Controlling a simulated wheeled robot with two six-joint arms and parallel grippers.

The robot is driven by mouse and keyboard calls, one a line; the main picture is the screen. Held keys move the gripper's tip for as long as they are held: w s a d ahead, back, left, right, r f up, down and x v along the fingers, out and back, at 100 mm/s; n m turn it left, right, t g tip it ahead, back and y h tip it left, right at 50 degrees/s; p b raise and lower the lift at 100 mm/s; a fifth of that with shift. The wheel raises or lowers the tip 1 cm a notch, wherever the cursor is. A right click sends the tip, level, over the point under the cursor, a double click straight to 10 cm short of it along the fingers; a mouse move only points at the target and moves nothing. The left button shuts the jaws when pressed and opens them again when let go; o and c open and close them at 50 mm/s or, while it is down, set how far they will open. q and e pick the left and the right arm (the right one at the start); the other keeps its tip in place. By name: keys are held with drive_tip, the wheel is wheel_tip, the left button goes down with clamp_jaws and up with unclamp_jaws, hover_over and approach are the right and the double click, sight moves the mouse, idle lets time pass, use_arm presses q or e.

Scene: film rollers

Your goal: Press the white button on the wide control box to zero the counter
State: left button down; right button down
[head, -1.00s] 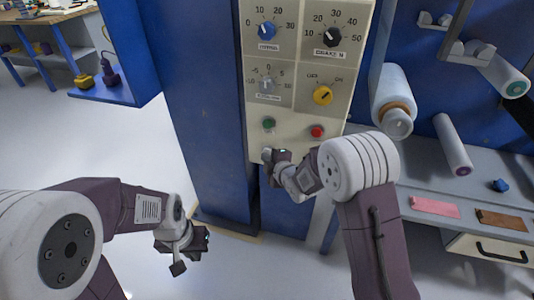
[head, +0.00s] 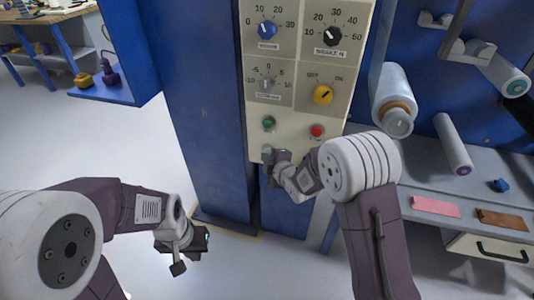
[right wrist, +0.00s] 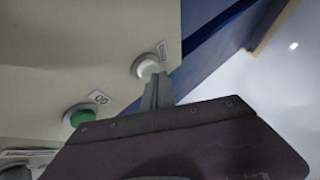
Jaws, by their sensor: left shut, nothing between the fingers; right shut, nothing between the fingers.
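The wide control box (head: 291,145) is a cream panel with knobs, a green button (head: 268,123) and a red button (head: 317,131). The white button (right wrist: 144,65) shows in the right wrist view, near the panel's edge, right of the green button (right wrist: 79,116). My right gripper (right wrist: 156,82) is shut and empty, its tips at the white button; I cannot tell whether they touch or press it. In the head view my right gripper (head: 268,157) is at the panel's lower left, largely covering that button. My left gripper (head: 178,267) is shut and empty, low over the floor.
A blue column (head: 205,110) stands left of the panel. Film rollers (head: 393,90) and a grey shelf (head: 420,180) with a pink strip (head: 435,206) are on the right. The floor around my left gripper is open.

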drive_tip(key=shift+s+a, duration=0.15)
drive_tip(key=shift+s, duration=0.25)
drive_tip(key=s, duration=0.1)
drive_tip(key=s+a, duration=0.1)
drive_tip(key=s, duration=0.1)
drive_tip(key=s+b, duration=0.1)
drive_tip(key=shift+s+a, duration=0.25)
drive_tip(key=shift+s, duration=0.15)
idle(0.6)
